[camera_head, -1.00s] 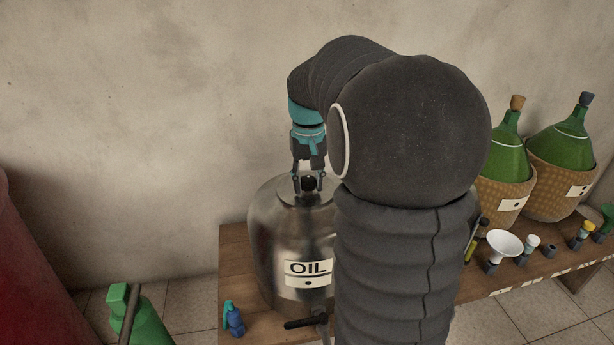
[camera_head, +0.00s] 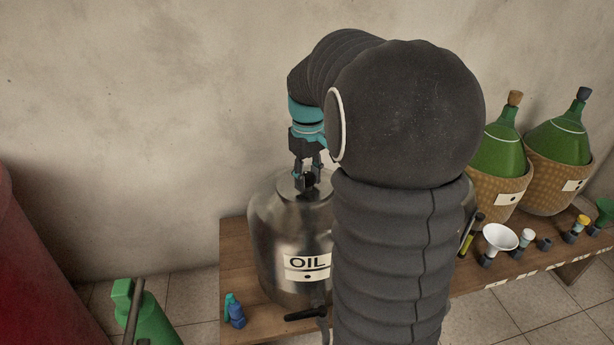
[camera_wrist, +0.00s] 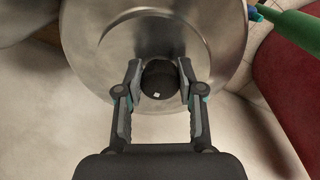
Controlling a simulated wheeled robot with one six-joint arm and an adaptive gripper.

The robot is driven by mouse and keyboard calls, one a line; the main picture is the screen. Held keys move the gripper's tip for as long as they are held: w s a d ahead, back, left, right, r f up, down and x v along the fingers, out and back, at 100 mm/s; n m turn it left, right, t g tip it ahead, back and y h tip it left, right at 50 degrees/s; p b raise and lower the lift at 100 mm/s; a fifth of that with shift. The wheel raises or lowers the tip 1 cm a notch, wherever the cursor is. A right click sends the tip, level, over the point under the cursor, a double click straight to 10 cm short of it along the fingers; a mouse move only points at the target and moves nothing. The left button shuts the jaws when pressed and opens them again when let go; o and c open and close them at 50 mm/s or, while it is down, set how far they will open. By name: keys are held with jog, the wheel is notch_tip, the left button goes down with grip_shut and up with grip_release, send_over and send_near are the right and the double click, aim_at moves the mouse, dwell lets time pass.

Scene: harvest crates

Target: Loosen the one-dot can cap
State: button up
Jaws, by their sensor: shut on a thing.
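The steel oil can (camera_head: 280,235) stands upright on the wooden bench, with an OIL label bearing one dot (camera_head: 308,267) on its front. Its black cap (camera_head: 309,182) is on top, partly hidden by my fingers. In the wrist view the round black cap (camera_wrist: 158,80) shows a small white mark and sits near the edge of the can's top (camera_wrist: 195,35). My gripper (camera_head: 308,180) points down over the can and is shut on the cap, with one finger on each side. It also shows in the wrist view (camera_wrist: 160,84).
Two green demijohns in wicker baskets (camera_head: 495,188) stand to the right. A white funnel (camera_head: 500,237) and several small stoppers are in front of them. A small blue spray bottle (camera_head: 235,312) is at the bench's left end. A tap (camera_head: 305,314) projects at the can's front.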

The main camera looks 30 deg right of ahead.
aim_at(307, 175)
jog(key=shift+f, duration=0.15)
jog(key=o, duration=1.2)
jog(key=shift+c, duration=0.2)
notch_tip(307, 175, up, 12)
